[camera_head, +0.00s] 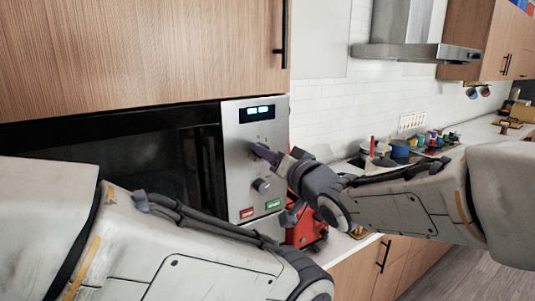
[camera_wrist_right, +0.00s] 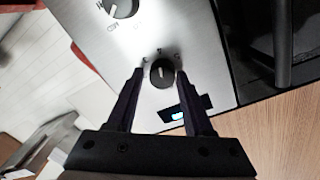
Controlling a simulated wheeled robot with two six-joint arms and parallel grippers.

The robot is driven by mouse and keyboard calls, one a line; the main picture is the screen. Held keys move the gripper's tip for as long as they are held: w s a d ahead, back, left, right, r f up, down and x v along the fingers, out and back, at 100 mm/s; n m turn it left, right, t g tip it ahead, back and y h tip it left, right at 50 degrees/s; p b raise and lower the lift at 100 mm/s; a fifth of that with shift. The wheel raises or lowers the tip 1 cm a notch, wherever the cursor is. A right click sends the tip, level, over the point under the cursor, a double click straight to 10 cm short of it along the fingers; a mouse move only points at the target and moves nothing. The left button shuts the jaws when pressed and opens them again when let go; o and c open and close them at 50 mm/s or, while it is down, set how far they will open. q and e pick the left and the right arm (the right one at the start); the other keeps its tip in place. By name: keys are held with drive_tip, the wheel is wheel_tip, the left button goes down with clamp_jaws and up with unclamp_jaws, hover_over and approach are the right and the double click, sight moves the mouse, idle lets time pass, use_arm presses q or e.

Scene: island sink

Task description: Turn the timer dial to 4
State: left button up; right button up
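The oven's silver control panel (camera_head: 237,170) faces me, with a lit display (camera_head: 257,113) at its top. My right gripper (camera_head: 262,152) is at the upper dial, hiding it in the head view. In the right wrist view, this dark round dial (camera_wrist_right: 162,72) with a pale pointer mark sits between the fingertips of my right gripper (camera_wrist_right: 160,78). The fingers are spread, one on each side of the dial, with a small gap showing. My left gripper is out of view.
A second, lower knob (camera_head: 261,185) is on the panel; it also shows in the right wrist view (camera_wrist_right: 120,6). Red and green labelled buttons lie below it. A red object (camera_head: 306,228) stands beside the panel. A counter with pots is at right.

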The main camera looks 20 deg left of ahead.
drive_tip(key=shift+o, duration=0.6)
drive_tip(key=b+v, duration=0.2)
drive_tip(key=v, duration=0.8)
drive_tip(key=shift+s+d, duration=0.2)
